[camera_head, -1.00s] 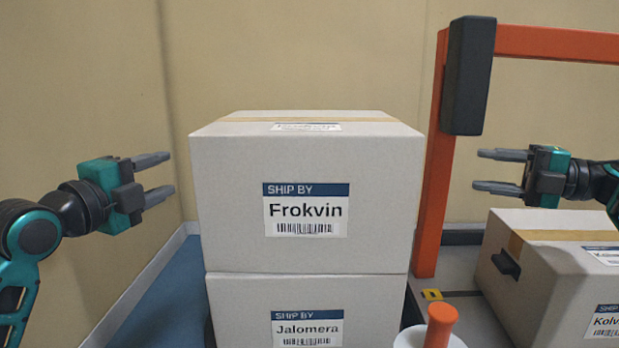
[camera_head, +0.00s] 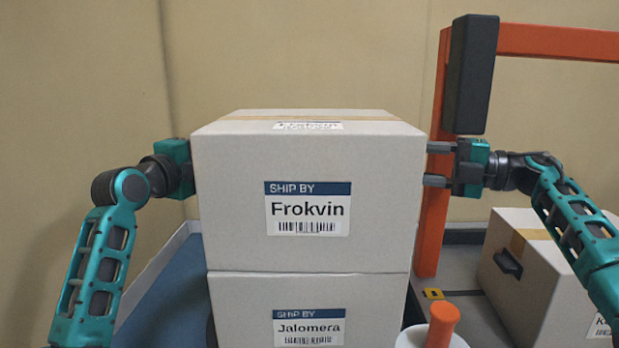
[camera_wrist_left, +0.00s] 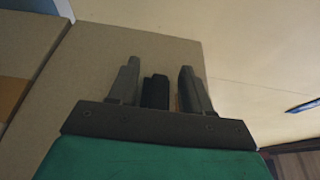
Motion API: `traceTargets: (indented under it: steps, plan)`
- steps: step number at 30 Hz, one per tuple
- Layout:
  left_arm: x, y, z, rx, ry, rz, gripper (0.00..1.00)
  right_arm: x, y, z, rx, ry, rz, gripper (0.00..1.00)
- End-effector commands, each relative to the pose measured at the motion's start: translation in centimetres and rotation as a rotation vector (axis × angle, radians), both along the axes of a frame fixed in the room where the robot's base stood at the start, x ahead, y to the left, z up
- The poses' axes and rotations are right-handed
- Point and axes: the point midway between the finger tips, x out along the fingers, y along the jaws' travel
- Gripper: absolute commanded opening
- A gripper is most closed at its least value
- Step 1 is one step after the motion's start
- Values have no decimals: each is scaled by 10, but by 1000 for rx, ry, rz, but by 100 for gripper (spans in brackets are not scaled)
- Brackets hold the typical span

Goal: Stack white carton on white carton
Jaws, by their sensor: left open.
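The upper white carton (camera_head: 240,210), labelled Frokvin, sits upright on the lower white carton (camera_head: 236,305), labelled Jalomera; their edges look nearly flush. My left gripper (camera_head: 178,168) is at the upper carton's left side, its fingers hidden behind that carton in the head view. In the left wrist view its two fingers (camera_wrist_left: 160,80) are apart with a carton surface (camera_wrist_left: 100,60) beside them. My right gripper (camera_head: 430,163) is open at the upper carton's right side, fingertips at or just beyond its edge. I cannot tell whether either gripper touches the carton.
Another carton (camera_head: 545,270) with a dark handle slot lies at the lower right. An orange frame (camera_head: 432,220) with a black block (camera_head: 472,75) stands behind the right gripper. An orange-topped white object (camera_head: 443,322) is at the front. Walls close the back and left.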

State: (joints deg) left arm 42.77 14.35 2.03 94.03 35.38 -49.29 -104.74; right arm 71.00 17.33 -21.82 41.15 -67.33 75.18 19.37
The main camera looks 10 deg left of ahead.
Motion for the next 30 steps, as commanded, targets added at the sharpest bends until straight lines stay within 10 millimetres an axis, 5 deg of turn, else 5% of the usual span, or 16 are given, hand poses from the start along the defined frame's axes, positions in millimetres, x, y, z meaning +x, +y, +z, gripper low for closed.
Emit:
traceTargets:
  steps: [12, 27, 30]
  plan:
    - [6, -2, 0, 0, 0, 0, 49, 2, 6, 0, 0, -1, 0, 49]
    - [6, -2, 0, 0, 1, 0, 2, 1, 6, 0, -1, 0, 0, 2]
    - [6, -2, 0, 0, 1, 0, 0, 1, 6, 0, -1, 0, 0, 0]
